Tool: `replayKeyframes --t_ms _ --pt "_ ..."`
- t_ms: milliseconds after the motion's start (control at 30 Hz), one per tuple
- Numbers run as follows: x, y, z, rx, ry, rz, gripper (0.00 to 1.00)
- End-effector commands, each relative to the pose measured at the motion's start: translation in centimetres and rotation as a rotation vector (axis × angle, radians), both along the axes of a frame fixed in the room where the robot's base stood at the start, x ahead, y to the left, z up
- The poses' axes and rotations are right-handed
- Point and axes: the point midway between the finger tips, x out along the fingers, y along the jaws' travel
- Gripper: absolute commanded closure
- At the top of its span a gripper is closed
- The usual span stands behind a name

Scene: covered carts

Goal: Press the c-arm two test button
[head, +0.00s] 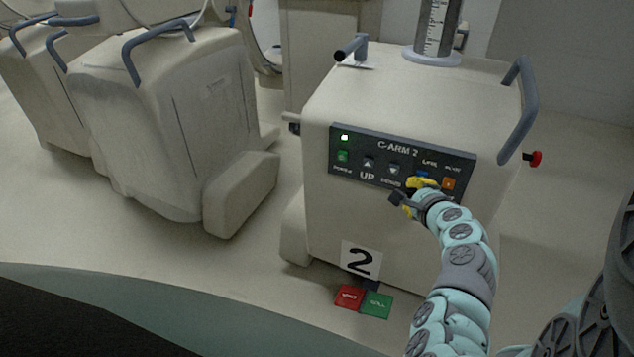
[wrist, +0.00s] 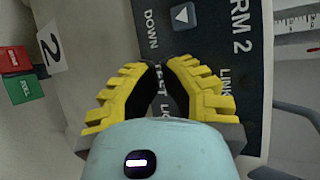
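The C-arm 2 control panel (head: 400,160) is a dark strip on the front of a beige cart, and it also shows in the wrist view (wrist: 222,65). My gripper (head: 412,191) is in front of the panel's right half. In the wrist view, my gripper's yellow fingertips (wrist: 160,65) meet or nearly meet, with nothing seen held. The TEST label is partly visible between the fingers. The test button itself is hidden, apparently behind the gripper. I cannot tell whether the fingers touch the panel.
A green power button (head: 342,155), up button (head: 367,162), down button (head: 394,169) and orange button (head: 449,184) are on the panel. A red knob (head: 536,159) sticks out at right. Red (head: 349,297) and green (head: 377,305) tags lie below. Another covered cart (head: 170,120) stands left.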

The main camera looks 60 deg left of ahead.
Motion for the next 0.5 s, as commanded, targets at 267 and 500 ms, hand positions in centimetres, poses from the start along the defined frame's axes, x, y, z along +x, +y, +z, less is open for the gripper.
replayKeyframes --t_ms 267,500 --pt "0.2 0.11 0.0 0.0 0.0 0.0 1.0" --pt "0.74 0.46 0.03 0.001 0.0 -0.001 1.0"
